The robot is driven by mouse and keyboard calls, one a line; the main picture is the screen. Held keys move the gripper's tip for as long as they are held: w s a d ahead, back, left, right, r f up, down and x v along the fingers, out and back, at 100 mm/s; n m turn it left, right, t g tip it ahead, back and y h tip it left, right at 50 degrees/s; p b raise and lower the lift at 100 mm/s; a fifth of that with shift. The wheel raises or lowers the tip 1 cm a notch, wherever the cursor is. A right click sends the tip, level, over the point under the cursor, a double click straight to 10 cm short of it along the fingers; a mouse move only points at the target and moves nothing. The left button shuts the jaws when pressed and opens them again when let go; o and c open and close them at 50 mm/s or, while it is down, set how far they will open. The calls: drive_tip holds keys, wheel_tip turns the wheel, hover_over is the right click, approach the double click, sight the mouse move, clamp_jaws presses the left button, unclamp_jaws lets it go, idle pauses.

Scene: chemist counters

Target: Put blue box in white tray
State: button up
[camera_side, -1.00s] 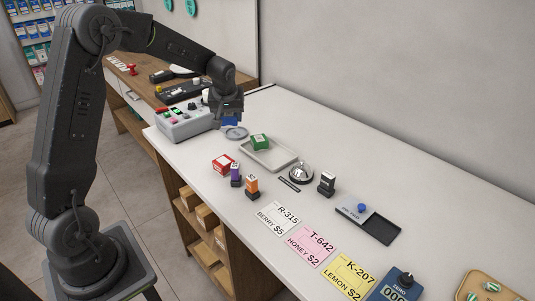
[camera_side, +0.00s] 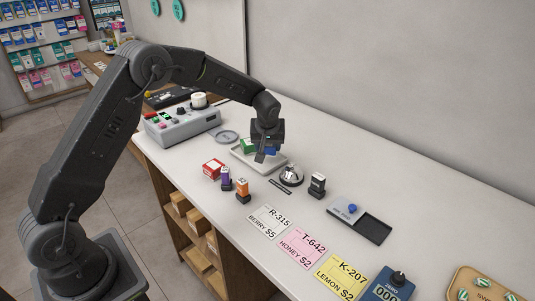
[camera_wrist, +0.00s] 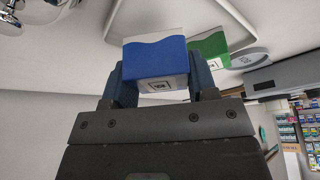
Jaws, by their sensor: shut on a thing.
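My gripper (camera_side: 267,150) is shut on the blue box (camera_wrist: 156,60), which shows between the two fingers in the wrist view. In the side view the blue box (camera_side: 270,151) is partly hidden by the fingers. It is over the right part of the white tray (camera_side: 262,169); I cannot tell whether it touches the tray floor. A green box (camera_side: 247,146) is at the tray's left part, just beside the blue box. The wrist view also shows the green box (camera_wrist: 208,46) and the tray rim (camera_wrist: 113,22).
A silver bell (camera_side: 291,176) stands close to the tray's right end. A red box (camera_side: 212,169) and purple and orange stamps (camera_side: 243,190) stand in front. A grey ring-like dish (camera_side: 226,136) and a button console (camera_side: 182,125) are to the left.

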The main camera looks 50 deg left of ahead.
sight(268, 154)
drive_tip(key=shift+f, duration=1.8)
drive_tip(key=shift+f, duration=0.1)
drive_tip(key=o, duration=0.7)
drive_tip(key=shift+c, duration=0.2)
